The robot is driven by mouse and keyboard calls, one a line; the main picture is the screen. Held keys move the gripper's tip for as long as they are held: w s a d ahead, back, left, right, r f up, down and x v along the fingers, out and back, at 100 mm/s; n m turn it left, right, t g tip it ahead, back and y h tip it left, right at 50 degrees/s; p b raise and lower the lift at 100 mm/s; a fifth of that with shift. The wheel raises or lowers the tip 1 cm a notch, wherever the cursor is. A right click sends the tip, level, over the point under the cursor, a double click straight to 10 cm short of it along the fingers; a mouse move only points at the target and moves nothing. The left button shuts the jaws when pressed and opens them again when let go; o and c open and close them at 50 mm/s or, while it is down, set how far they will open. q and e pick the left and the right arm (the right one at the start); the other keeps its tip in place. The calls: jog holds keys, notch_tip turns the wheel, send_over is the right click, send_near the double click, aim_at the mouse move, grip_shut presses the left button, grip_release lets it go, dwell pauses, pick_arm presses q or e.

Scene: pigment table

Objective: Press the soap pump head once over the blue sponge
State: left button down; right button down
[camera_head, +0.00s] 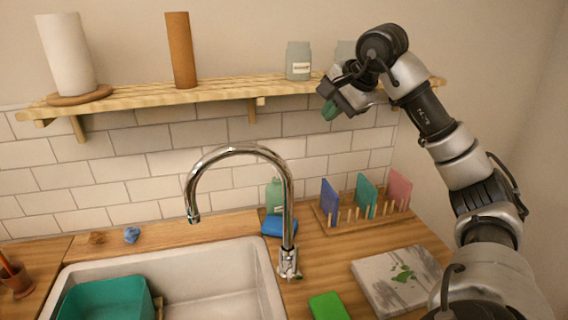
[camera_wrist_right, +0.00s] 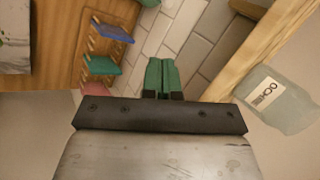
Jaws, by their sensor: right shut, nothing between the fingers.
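The blue sponge (camera_head: 279,226) lies on the wooden counter behind the sink, partly behind the tap. A pale green bottle (camera_head: 274,194) with a light label, likely the soap bottle, stands just behind the sponge. The tap's neck partly covers it, and I cannot make out its pump head. My right gripper (camera_head: 330,110) is raised near shelf height, in front of the wall, above and to the right of the bottle and sponge, and apart from both. Its green fingers also show in the right wrist view (camera_wrist_right: 162,78), shut and empty. My left gripper is not in view.
The chrome tap (camera_head: 288,205) arches in front of the bottle. A rack (camera_head: 335,222) of coloured boards stands to the right. The wooden shelf (camera_head: 215,95) bears a labelled jar (camera_head: 298,62). A marble slab (camera_head: 372,275) and green block (camera_head: 328,306) lie nearer.

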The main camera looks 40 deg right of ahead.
jog(key=p+x, duration=0.1)
jog(key=x, duration=0.6)
jog(key=p+x, duration=0.2)
jog(key=x, duration=0.6)
jog(key=w+p+x, duration=0.1)
jog(key=x, duration=0.7)
jog(key=shift+w+r+p, duration=0.2)
jog(key=shift+p, duration=0.15)
